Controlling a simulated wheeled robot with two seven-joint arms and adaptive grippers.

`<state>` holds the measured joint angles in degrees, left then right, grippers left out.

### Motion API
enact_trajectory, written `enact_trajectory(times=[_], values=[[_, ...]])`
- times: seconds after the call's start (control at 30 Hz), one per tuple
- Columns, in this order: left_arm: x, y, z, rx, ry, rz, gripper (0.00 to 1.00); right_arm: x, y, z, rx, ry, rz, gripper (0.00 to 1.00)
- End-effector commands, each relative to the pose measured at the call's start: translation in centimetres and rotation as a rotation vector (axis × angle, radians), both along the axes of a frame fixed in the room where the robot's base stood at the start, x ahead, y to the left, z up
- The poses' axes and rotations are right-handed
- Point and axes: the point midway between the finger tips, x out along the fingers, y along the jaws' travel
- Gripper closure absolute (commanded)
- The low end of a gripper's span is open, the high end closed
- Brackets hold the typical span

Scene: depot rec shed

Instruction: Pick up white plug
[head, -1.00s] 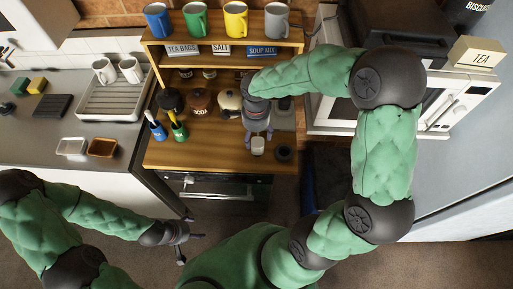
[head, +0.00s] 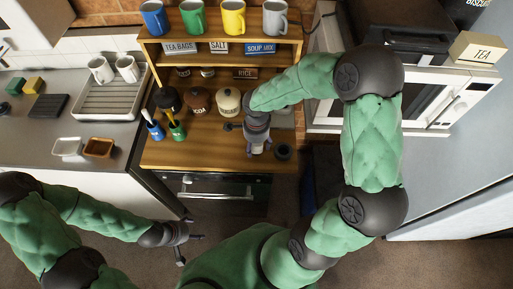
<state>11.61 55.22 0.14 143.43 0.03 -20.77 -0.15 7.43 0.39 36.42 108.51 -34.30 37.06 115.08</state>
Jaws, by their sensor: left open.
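My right gripper (head: 257,150) points down over the front part of the wooden shelf unit's counter. The white plug is not clearly visible now; the gripper seems to cover the spot where a small white piece stood. I cannot tell whether the fingers touch it or are closed on it. My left gripper (head: 189,249) is open and empty, low over the floor in front of the cabinet, far from the counter items.
A dark round cup (head: 283,152) stands just right of my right gripper. Mugs (head: 233,17) line the top shelf. A microwave (head: 465,98) is at right.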

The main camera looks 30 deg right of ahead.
Motion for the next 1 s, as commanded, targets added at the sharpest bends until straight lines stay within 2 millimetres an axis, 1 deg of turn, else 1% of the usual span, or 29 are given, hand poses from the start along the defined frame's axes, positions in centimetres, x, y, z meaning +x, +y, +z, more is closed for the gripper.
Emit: enact_trajectory(times=[0.03,0.13,0.17,0.5,0.67,0.77,0.87,1.0], values=[[0.0,0.0,0.0,0.0,0.0,0.0,0.28,0.0,0.0,0.0,0.0,0.0,0.0,0.55],[0.0,0.0,0.0,0.0,0.0,0.0,0.28,0.0,0.0,0.0,0.0,0.0,0.0,0.84],[0.0,0.0,0.0,0.0,0.0,0.0,0.28,0.0,0.0,0.0,0.0,0.0,0.0,0.88],[0.0,0.0,0.0,0.0,0.0,0.0,0.28,0.0,0.0,0.1,0.0,0.0,0.0,0.88],[0.0,0.0,0.2,0.0,0.0,0.0,0.28,0.0,0.0,0.7,0.0,-0.001,0.0,0.88],[0.0,0.0,0.4,0.0,0.0,0.0,0.28,0.1,0.0,1.6,-0.001,-0.002,0.0,0.88],[0.0,0.0,0.7,0.0,0.0,0.0,0.28,0.1,0.0,3.2,-0.001,-0.004,0.0,0.88],[0.0,0.0,1.2,0.0,0.0,0.0,0.28,-1.6,0.7,5.4,0.0,-0.005,0.002,0.88]])
